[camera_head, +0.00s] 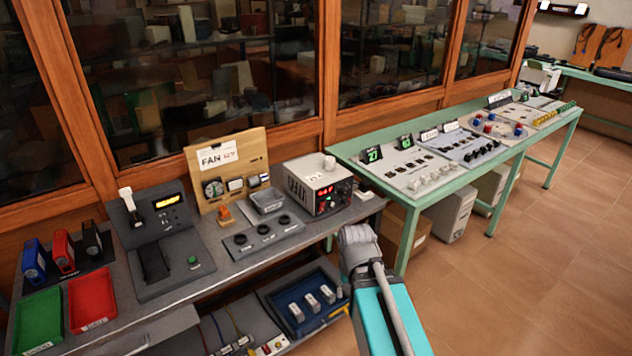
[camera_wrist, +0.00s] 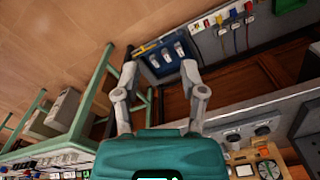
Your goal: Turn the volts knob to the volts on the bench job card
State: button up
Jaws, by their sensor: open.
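The power supply (camera_head: 318,187) is a grey box with a lit red display on the bench. Small knobs and terminals show on its dark front panel (camera_head: 333,197). I cannot tell which is the volts knob, and the digits are too small to read surely. The job card (camera_head: 217,155) is white, on a wooden board behind the bench. In the wrist view my gripper (camera_wrist: 159,68) is open and empty, fingers wide apart, over the area in front of the bench, touching nothing visible. The supply is not clearly visible there.
A green table (camera_head: 408,203) with instruments stands to the right. A blue tray (camera_head: 303,305) lies on the lower shelf. Floor is open at right.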

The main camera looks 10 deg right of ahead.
jog(key=shift+o, duration=1)
jog(key=w+f+n+t+y+b, duration=0.1)
jog(key=w+n+t+y+b, duration=0.1)
jog(key=w, duration=0.6)
jog(key=shift+w+f, duration=0.35)
jog(key=shift+w, duration=0.05)
jog(key=n+t+y+b, duration=0.3)
jog(key=n+t+b, duration=0.3)
jog(key=t, duration=0.4)
send_near(346, 192)
jog(key=s, duration=0.1)
jog(key=s+d+m, duration=0.1)
jog(key=s+r, duration=0.1)
jog(key=shift+s+d+b, duration=0.1)
jog(key=shift+d+b, duration=0.15)
jog(key=shift+b, duration=0.15)
jog(key=b+x, duration=0.5)
jog(key=x, duration=0.8)
jog(key=shift+w+a, duration=0.15)
jog(key=shift+w, duration=0.25)
grip_shut()
